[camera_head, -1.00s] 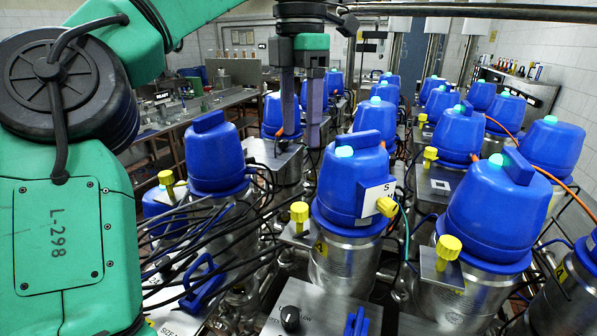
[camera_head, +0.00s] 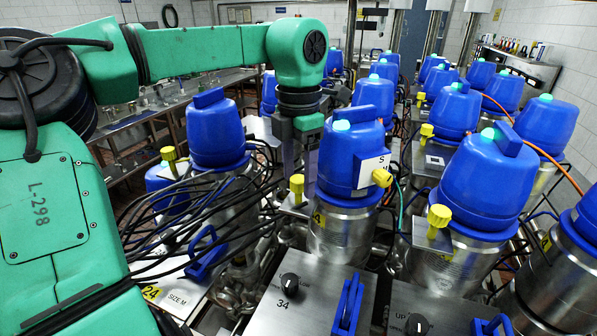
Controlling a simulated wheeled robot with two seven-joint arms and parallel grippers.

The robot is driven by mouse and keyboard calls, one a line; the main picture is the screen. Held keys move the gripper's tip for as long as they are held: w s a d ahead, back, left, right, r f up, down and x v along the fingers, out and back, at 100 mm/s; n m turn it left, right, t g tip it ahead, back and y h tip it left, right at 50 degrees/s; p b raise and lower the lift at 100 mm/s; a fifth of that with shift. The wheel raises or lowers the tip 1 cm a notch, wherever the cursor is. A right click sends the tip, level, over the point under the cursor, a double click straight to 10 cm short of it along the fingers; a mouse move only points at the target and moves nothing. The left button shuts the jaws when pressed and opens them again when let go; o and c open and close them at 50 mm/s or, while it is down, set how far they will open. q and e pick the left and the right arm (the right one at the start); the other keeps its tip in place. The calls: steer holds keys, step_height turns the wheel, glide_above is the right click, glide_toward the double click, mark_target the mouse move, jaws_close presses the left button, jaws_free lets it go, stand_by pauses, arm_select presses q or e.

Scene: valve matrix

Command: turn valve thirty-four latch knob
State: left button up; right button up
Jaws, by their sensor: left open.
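A black round knob (camera_head: 289,287) sits on a flat metal plate (camera_head: 318,322) at the bottom centre, with the number 34 printed just below it. A blue handle (camera_head: 347,305) stands on the same plate, right of the knob. My left gripper (camera_head: 299,178) points down, farther back and above the knob, beside the left side of a blue-capped valve. The fingertips are hard to make out against the clutter. My right gripper is not in view.
Blue-capped steel valves, one of them close (camera_head: 354,155), stand in rows at centre and right. Yellow knobs (camera_head: 297,188) stick out among them. Black cables (camera_head: 190,205) bunch at left. A second plate with a black knob (camera_head: 417,324) lies at bottom right.

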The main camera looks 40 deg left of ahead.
arm_select(q)
steer(key=shift+s+d+r, duration=0.1)
steer(key=shift+s, duration=0.05)
steer(key=shift+c, duration=1.2)
steer(key=c, duration=0.5)
steer(key=shift+a, duration=0.3)
jaws_close()
steer(key=shift+d, duration=0.1)
